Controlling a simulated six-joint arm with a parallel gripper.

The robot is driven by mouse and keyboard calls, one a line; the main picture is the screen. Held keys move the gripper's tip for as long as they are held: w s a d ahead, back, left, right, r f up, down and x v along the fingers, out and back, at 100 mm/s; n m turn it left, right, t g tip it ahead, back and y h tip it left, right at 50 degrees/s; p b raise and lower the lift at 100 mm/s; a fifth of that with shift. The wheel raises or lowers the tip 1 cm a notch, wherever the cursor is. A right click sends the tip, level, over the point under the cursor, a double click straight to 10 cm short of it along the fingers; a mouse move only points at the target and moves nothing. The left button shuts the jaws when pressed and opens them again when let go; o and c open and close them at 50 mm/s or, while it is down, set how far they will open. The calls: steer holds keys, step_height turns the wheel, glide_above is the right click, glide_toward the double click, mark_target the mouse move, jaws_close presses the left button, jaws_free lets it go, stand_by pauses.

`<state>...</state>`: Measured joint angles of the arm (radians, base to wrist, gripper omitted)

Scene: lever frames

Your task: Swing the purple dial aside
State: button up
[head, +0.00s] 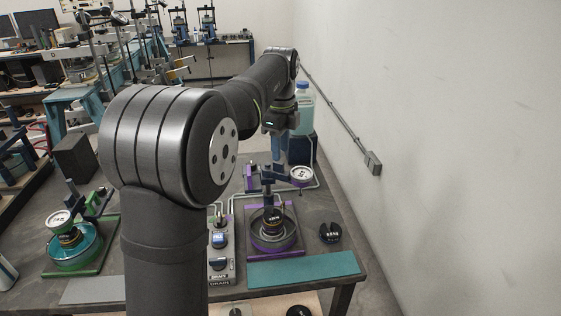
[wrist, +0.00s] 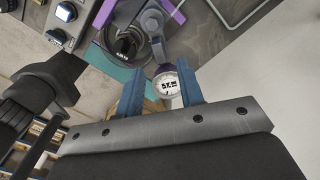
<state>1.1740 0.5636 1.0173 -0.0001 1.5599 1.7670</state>
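The purple dial (head: 302,174) has a white round face and a purple rim. It sits on an arm beside the purple-framed fixture (head: 272,250). It also shows in the wrist view (wrist: 166,86), between the two blue fingers as seen from there. My gripper (head: 279,152) hangs over the fixture from behind. Its fingers stand apart in the wrist view (wrist: 161,77), with a gap on both sides of the dial. I cannot tell whether the fingertips are level with the dial or above it. The fixture's dark round pot (wrist: 130,42) lies beyond the dial in the wrist view.
A green-framed fixture (head: 78,245) with its own dial stands at the left of the table. A control box (head: 221,250) with buttons is left of the purple fixture. A black round knob (head: 330,232) lies to its right. A bottle (head: 303,105) stands behind; a wall is at right.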

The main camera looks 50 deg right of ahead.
mark_target(281, 163)
step_height(281, 163, down, 5)
steer(key=shift+r, duration=0.1)
stand_by(0.3)
jaws_close()
